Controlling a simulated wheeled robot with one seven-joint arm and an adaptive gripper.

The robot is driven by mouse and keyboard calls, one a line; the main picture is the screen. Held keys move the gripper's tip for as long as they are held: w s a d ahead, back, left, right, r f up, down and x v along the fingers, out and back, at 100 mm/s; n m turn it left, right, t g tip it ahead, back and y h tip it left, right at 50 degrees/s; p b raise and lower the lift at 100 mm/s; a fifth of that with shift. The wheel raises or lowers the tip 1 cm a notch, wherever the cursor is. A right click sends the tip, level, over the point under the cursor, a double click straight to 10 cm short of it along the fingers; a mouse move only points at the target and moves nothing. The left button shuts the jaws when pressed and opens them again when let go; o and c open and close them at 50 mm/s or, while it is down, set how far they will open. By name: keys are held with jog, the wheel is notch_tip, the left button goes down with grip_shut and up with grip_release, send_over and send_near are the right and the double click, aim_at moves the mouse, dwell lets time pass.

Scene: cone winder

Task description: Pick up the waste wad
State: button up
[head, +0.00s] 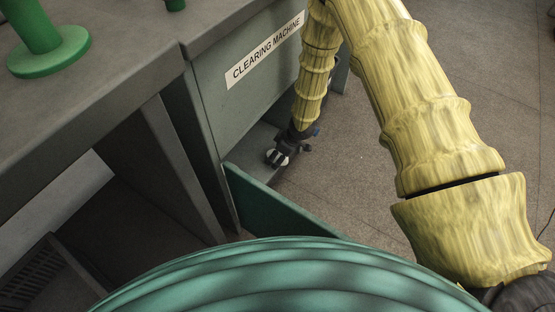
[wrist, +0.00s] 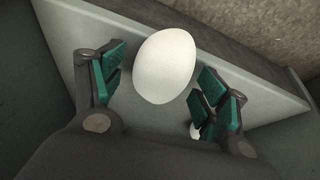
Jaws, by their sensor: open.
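The waste wad (wrist: 166,62) is a smooth, white, egg-shaped lump in the upper middle of the wrist view. It appears to lie in a grey-green bin or tray (wrist: 60,38) under the clearing machine. My gripper (wrist: 164,82) is open, with its green-padded fingers on either side of the wad. Gaps show between the wad and both fingers. In the head view my gripper (head: 287,150) is low at the machine's opening, with a white patch beside it that is too small to identify surely.
The clearing machine (head: 245,92) stands beside my arm, with a green panel (head: 280,205) in front. A small white piece (wrist: 195,131) shows partly behind the right finger. A grey bench with a green stand (head: 48,52) is at left. Open floor (head: 335,185) lies at right.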

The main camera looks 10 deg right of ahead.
jog(key=c, duration=0.9)
jog(key=shift+w+r, duration=0.1)
jog(key=shift+c, duration=0.2)
